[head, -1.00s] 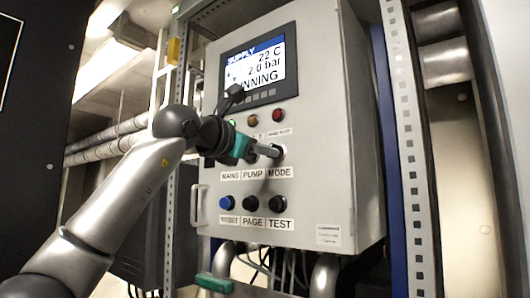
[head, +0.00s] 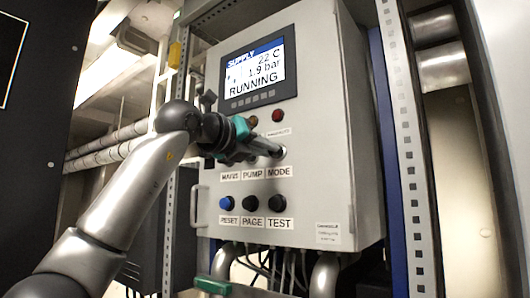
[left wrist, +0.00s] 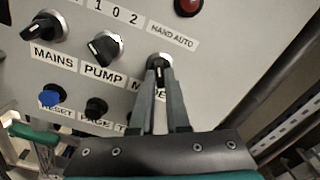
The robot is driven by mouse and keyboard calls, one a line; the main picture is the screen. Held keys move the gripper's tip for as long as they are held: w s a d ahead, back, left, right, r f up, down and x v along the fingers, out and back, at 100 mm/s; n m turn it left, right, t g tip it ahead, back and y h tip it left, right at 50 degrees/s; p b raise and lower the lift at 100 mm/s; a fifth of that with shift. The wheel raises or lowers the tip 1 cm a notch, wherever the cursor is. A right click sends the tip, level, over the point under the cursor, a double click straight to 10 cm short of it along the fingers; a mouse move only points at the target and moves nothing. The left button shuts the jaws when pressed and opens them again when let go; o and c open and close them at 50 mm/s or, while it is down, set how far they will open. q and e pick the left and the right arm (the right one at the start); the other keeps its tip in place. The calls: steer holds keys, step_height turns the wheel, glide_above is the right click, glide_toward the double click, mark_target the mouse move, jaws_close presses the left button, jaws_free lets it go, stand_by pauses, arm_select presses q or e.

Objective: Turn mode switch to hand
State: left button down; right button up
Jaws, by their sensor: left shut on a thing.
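The mode switch is a black knob (left wrist: 159,61) below the HAND AUTO label (left wrist: 172,34) in the left wrist view; it also shows at the right of the switch row in the head view (head: 280,152). My left gripper (left wrist: 160,76) is shut on this knob, one finger on either side. In the head view my left gripper (head: 270,149) reaches in from the left against the panel. The fingers partly cover the knob and the MODE label, so I cannot tell exactly where its pointer stands. My right gripper is not in view.
The MAINS (left wrist: 43,26) and PUMP (left wrist: 105,48) knobs are left of the fingers. Below are a blue RESET button (head: 227,203) and black PAGE (head: 249,203) and TEST (head: 278,203) buttons. The display (head: 258,73) reads RUNNING, 1.9 bar. A red lamp (left wrist: 188,6) is above.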

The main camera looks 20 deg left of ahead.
arm_select(q)
steer(key=shift+n+b, duration=0.3)
steer(key=shift+n, duration=1.3)
steer(key=c, duration=0.9)
jaws_free()
steer(key=b+v, duration=0.3)
steer(key=v, duration=1.2)
steer(key=shift+s, duration=0.15)
